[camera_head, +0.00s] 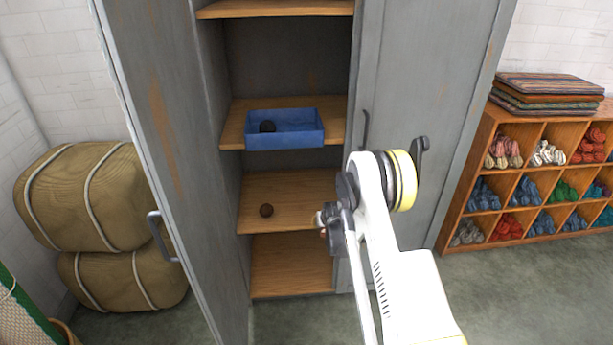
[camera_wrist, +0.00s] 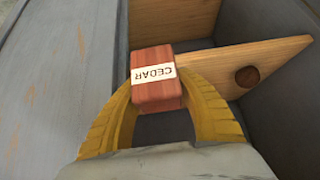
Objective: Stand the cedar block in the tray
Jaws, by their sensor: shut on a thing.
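The cedar block (camera_wrist: 153,88) is reddish wood with a white label reading CEDAR, which appears upside down in the wrist view. My gripper (camera_wrist: 155,100) is shut on it, with a yellow finger at each side. In the head view my gripper (camera_head: 324,222) is in front of the open cabinet, at about the height of the shelf below the tray, and mostly hidden by my arm. The blue tray (camera_head: 285,141) sits on a cabinet shelf above and left of my gripper. A dark round ball (camera_head: 267,127) is inside the tray at the left.
A dark brown ball (camera_head: 266,210) lies on the wooden shelf (camera_head: 290,188) below the tray; it also shows in the wrist view (camera_wrist: 247,77). The left cabinet door (camera_head: 170,150) stands open, the right door (camera_head: 425,110) is at the right. A rack of wool skeins (camera_head: 490,225) stands farther right.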

